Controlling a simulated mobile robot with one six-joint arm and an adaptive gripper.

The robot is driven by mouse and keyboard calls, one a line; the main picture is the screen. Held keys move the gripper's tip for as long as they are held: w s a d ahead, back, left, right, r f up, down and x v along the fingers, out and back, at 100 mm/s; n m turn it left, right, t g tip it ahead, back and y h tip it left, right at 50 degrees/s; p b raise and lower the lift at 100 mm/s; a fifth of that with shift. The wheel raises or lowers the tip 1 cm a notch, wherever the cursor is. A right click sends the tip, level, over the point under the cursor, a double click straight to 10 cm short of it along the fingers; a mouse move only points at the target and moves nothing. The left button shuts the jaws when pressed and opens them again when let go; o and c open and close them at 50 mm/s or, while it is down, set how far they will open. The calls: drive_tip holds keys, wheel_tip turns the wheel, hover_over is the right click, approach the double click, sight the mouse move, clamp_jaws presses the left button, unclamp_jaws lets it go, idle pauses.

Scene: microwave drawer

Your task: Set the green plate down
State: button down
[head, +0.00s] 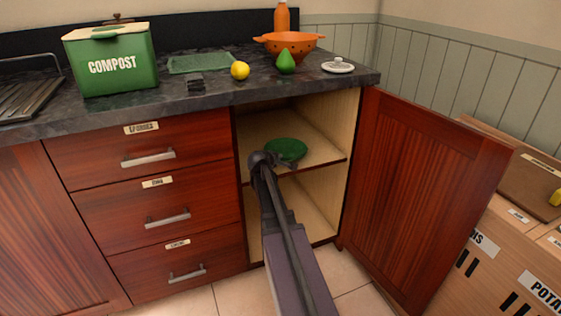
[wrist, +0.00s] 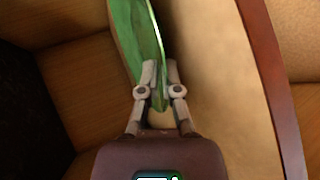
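The green plate (head: 286,149) is inside the open cupboard, over the upper shelf (head: 318,153). In the head view it looks roughly level; I cannot tell whether it touches the shelf. My gripper (head: 284,163) reaches in from the front and is at the plate's near edge. In the wrist view, the plate (wrist: 134,38) extends away from my gripper (wrist: 160,70), with its rim between the two fingers, which are closed on it. Part of the shelf is hidden behind my arm.
The cupboard door (head: 420,190) stands open to the right. Drawers (head: 150,155) are to the left. The counter (head: 215,92) above holds a compost bin (head: 112,62), lemon (head: 240,71), pear (head: 286,62) and orange colander (head: 300,42). The shelf around the plate looks clear.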

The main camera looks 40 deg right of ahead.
drive_tip(key=shift+f, duration=0.2)
drive_tip(key=c, duration=1.1)
unclamp_jaws()
drive_tip(key=shift+r, duration=0.1)
drive_tip(key=shift+r, duration=0.15)
drive_tip(key=shift+s+a+r, duration=0.15)
drive_tip(key=shift+a, duration=0.05)
drive_tip(key=p+v, duration=0.5)
drive_tip(key=v, duration=0.6)
drive_tip(key=shift+s+a, duration=0.15)
drive_tip(key=shift+a, duration=0.05)
